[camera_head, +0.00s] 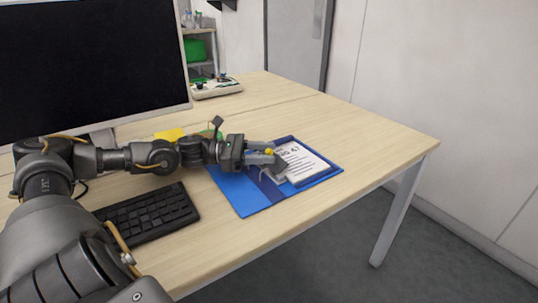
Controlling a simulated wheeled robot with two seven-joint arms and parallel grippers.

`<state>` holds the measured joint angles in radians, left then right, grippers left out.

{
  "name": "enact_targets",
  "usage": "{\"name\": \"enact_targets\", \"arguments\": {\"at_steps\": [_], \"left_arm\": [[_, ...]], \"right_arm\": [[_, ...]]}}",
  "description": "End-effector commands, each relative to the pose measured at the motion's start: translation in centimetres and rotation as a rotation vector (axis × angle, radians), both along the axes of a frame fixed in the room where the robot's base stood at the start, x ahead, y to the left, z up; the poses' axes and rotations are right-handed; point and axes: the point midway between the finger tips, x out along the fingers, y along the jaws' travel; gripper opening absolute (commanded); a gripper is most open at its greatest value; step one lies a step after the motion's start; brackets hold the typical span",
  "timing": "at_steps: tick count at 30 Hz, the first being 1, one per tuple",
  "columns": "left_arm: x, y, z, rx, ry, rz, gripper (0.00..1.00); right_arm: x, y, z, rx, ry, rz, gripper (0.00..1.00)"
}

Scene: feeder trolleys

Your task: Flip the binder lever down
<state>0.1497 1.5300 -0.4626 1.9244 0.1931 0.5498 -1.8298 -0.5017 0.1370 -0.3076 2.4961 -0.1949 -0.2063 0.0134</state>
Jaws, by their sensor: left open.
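A blue binder (254,204) lies open on the wooden desk, with white printed sheets (305,163) on its right half. My left arm comes in from the left, and my left gripper (272,159) is over the binder's middle, at the left edge of the sheets. Its jaws are open. A small yellow-tipped part (269,152) shows at the fingers. The binder's lever and rings are mostly hidden by the gripper, so I cannot tell the lever's position or whether the fingers touch it. My right gripper is not in view.
A black keyboard (150,213) lies left of the binder, and a large monitor (90,65) stands behind my arm. A yellow item (170,134) lies behind the arm. A light device (216,87) sits at the back. The desk right of the binder is clear up to its edge.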

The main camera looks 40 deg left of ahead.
Motion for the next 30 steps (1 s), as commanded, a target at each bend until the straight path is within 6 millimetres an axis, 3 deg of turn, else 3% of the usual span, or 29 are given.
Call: {"name": "enact_targets", "arguments": {"at_steps": [15,24,30], "left_arm": [[0.78,-1.09,0.06,0.002,0.001,-0.002,0.39],[0.78,-1.07,0.05,0.002,0.001,-0.002,0.00],[0.83,-1.08,0.15,0.005,0.012,-0.001,0.00]], "right_arm": [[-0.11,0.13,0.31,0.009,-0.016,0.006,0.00],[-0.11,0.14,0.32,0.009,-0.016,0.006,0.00],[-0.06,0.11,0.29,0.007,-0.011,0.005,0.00]]}}
